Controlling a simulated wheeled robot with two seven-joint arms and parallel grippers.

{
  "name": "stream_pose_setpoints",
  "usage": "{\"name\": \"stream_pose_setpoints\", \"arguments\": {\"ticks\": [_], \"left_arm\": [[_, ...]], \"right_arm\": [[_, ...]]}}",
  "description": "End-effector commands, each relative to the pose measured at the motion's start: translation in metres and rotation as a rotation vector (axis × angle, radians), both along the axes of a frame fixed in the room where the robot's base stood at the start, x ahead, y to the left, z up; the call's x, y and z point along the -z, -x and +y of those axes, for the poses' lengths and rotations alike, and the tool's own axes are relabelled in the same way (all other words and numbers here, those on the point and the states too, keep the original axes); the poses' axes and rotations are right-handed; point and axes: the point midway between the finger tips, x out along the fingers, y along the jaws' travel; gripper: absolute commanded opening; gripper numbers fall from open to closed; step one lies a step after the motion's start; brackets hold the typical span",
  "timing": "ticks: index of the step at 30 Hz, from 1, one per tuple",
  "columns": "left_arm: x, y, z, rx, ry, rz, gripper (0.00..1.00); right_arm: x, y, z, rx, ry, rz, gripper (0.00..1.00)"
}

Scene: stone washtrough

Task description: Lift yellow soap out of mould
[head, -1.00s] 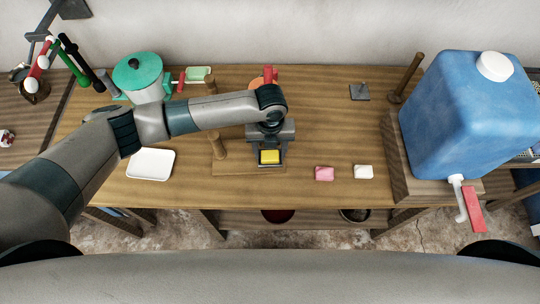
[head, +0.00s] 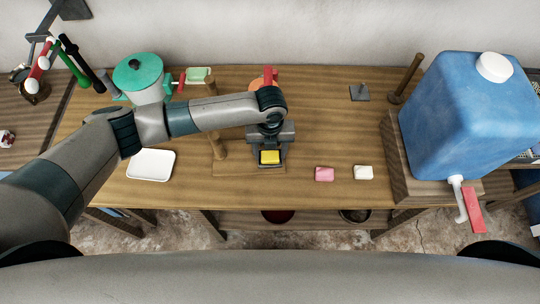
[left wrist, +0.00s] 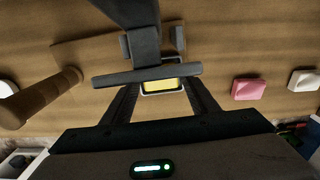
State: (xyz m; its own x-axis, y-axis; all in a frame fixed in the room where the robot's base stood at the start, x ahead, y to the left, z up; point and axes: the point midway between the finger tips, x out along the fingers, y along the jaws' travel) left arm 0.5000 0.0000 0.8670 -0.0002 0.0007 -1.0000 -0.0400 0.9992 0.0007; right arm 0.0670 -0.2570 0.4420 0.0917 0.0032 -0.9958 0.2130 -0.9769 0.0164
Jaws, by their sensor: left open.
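The yellow soap (head: 270,157) sits in its dark mould (head: 271,164) at the front middle of the table. It also shows in the left wrist view (left wrist: 159,84), inside the pale-edged mould between my fingers. My left gripper (head: 270,150) is open and points down over the soap, with its fingers on either side of it. In the left wrist view a dark bar crosses in front of the mould's far edge. I cannot tell whether the fingers touch the soap. My right gripper is in neither view.
A pink soap (head: 324,174) and a white soap (head: 363,172) lie to the right. A white tray (head: 151,164) lies to the left. A wooden post (head: 218,146) stands just left of the mould. A large blue water container (head: 463,115) stands at the right.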

Motion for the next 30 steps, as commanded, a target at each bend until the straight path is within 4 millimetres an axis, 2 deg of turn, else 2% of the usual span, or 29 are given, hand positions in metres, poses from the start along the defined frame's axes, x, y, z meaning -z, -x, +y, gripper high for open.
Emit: {"name": "stream_pose_setpoints", "arguments": {"ticks": [7, 8, 10, 11, 14, 30], "left_arm": [[0.000, 0.000, 0.000, 0.000, 0.000, -0.001, 0.54], [0.000, 0.000, 0.000, 0.000, 0.000, -0.001, 0.52], [0.000, 0.000, 0.000, 0.000, 0.000, -0.001, 0.35], [0.000, 0.000, 0.000, 0.000, 0.000, -0.001, 0.31], [0.000, -0.001, 0.000, 0.000, 0.001, -0.001, 0.28], [-0.021, 0.000, 0.000, 0.000, 0.001, -0.001, 0.28]], "right_arm": [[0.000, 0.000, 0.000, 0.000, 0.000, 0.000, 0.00], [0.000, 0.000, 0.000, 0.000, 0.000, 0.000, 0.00], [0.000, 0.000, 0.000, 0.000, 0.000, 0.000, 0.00], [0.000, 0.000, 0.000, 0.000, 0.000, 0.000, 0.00], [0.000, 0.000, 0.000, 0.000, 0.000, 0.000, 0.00], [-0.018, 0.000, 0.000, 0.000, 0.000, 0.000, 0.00]]}}
